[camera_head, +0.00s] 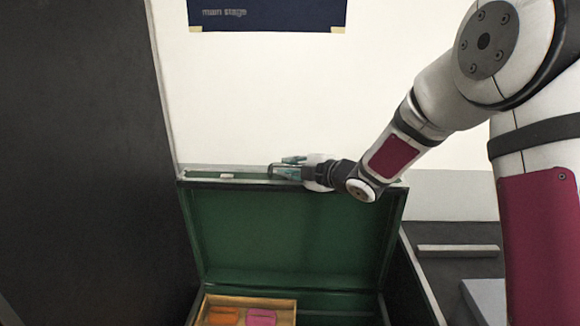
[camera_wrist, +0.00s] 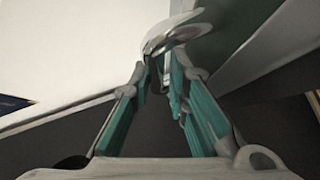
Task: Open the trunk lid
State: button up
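The green trunk (camera_head: 392,290) stands in front of me, with its lid (camera_head: 290,235) raised steeply and the inside of the lid facing me. A curved silver metal piece (camera_wrist: 175,38), perhaps the lid's handle or latch, lies at and just beyond the fingertips. I cannot tell whether the fingers touch it. The outer face of the lid is hidden in the head view.
A wooden tray (camera_head: 290,304) inside the trunk holds an orange item (camera_head: 223,316) and a pink item (camera_head: 261,317). A tall dark panel (camera_head: 80,150) stands close on the left. A pale wall (camera_head: 290,90) with a dark blue sign (camera_head: 268,14) is behind. A grey bar (camera_head: 458,250) lies at right.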

dwell(0.3)
jog(key=v, duration=1.2)
